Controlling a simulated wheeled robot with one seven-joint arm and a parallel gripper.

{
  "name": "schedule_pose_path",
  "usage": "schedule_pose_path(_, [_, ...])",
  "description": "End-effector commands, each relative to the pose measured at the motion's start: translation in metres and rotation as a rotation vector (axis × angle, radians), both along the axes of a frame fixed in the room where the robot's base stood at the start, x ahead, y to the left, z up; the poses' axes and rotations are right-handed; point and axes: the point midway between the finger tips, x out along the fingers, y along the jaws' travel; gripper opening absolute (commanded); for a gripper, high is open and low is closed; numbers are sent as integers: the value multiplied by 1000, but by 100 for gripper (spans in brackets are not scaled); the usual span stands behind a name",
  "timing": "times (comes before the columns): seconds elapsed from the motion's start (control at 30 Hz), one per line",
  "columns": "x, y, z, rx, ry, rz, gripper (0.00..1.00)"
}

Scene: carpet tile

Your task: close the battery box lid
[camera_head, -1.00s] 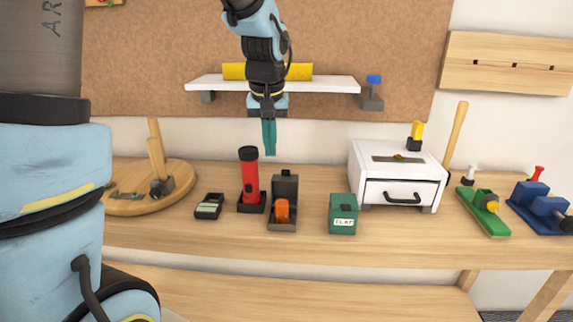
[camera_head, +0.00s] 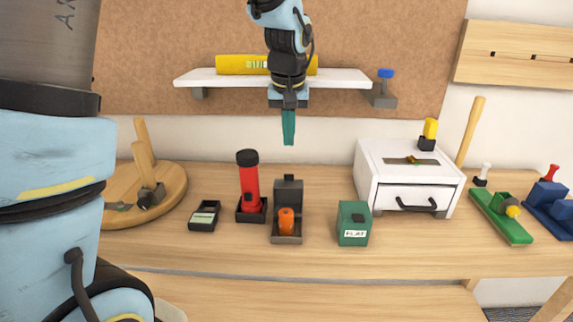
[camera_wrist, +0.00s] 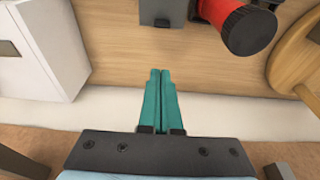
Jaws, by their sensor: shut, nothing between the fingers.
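The battery box (camera_head: 287,239) is a dark grey open box on the bench with an orange cylinder (camera_head: 287,220) standing in it. Its lid (camera_head: 288,193) stands up at the back edge, open. In the wrist view a dark grey part, probably this lid (camera_wrist: 162,10), is at the top edge; the rest of the box is out of that view. My gripper (camera_head: 289,142) has teal fingers, pointing down, shut and empty. It hangs above and behind the lid, apart from it. The fingers also show in the wrist view (camera_wrist: 160,75).
A red flashlight (camera_head: 249,185) stands in a holder close left of the box. A green box labelled FLAT (camera_head: 354,228) stands to the right, and a white drawer unit (camera_head: 375,190) beyond. A white shelf (camera_head: 345,80) is behind my gripper. Bare bench lies before the box.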

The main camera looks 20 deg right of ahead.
Motion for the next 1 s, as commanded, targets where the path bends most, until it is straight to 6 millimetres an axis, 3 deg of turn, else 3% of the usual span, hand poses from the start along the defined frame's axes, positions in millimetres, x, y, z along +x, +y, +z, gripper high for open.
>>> schedule_pose_path(0.4, [15, -6, -81, 4, 4, 1, 0])
schedule_pose_path(0.7, [-18, 9, -73, 1, 0, 0, 0])
schedule_pose_path(1.0, [-20, 10, -74, 0, 0, 1, 0])
